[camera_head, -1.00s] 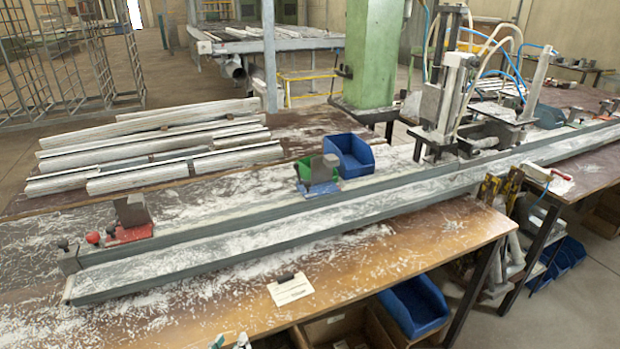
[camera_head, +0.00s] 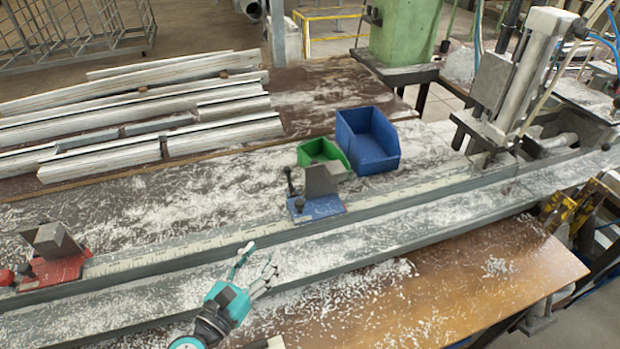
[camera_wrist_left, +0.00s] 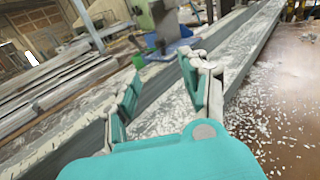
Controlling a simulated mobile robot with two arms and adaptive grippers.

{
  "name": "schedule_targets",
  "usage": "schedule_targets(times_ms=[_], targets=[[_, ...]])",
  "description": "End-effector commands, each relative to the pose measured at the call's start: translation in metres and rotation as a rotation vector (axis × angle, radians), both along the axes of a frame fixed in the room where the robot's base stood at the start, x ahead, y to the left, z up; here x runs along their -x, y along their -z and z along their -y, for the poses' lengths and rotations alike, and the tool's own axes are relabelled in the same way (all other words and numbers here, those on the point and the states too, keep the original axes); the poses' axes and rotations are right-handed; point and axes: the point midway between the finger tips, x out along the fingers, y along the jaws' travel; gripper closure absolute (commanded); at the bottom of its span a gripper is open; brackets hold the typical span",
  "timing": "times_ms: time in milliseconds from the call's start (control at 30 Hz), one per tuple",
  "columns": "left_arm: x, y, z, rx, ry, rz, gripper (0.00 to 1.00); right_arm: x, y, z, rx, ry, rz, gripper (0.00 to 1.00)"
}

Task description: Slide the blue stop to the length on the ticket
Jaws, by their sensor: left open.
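The blue stop (camera_head: 316,208) sits on the rail with the measuring scale (camera_head: 190,244), near the middle of the head view. It carries a grey metal block and a dark lever with a knob on its left. My left gripper (camera_head: 256,262) is open and empty over the front channel, to the left of the blue stop and nearer to me. In the left wrist view the fingers (camera_wrist_left: 160,88) are spread, and the blue stop (camera_wrist_left: 186,52) shows beyond them. The ticket is not clearly visible now. My right gripper is not in view.
A red stop (camera_head: 58,268) sits on the rail at the left. A green bin (camera_head: 322,152) and a blue bin (camera_head: 370,145) stand behind the blue stop. A clamp machine (camera_head: 530,80) stands at the right. White profiles (camera_head: 130,110) lie at the back left. Shavings cover the bench.

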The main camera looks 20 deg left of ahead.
Motion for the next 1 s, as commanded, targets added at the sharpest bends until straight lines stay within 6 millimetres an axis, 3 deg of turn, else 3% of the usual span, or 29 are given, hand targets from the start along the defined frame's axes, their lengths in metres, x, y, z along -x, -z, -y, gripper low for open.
schedule_targets(times_ms=[167,300,400,533,767,1000], targets=[[-0.010,-0.001,0.001,0.001,-0.002,0.001,0.54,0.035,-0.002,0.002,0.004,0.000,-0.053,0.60],[-0.033,-0.004,0.006,0.002,-0.001,0.003,0.54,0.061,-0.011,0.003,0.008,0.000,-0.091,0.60],[-0.055,-0.004,0.010,0.002,-0.002,0.003,0.54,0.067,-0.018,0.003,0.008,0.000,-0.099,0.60],[-0.083,-0.003,0.016,0.002,-0.002,0.002,0.54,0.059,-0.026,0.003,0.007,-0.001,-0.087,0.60],[-0.131,-0.001,0.025,0.001,-0.002,0.001,0.54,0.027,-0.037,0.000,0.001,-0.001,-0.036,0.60],[-0.163,0.001,0.031,0.002,-0.001,-0.001,0.54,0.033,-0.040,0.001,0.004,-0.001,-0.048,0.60]])
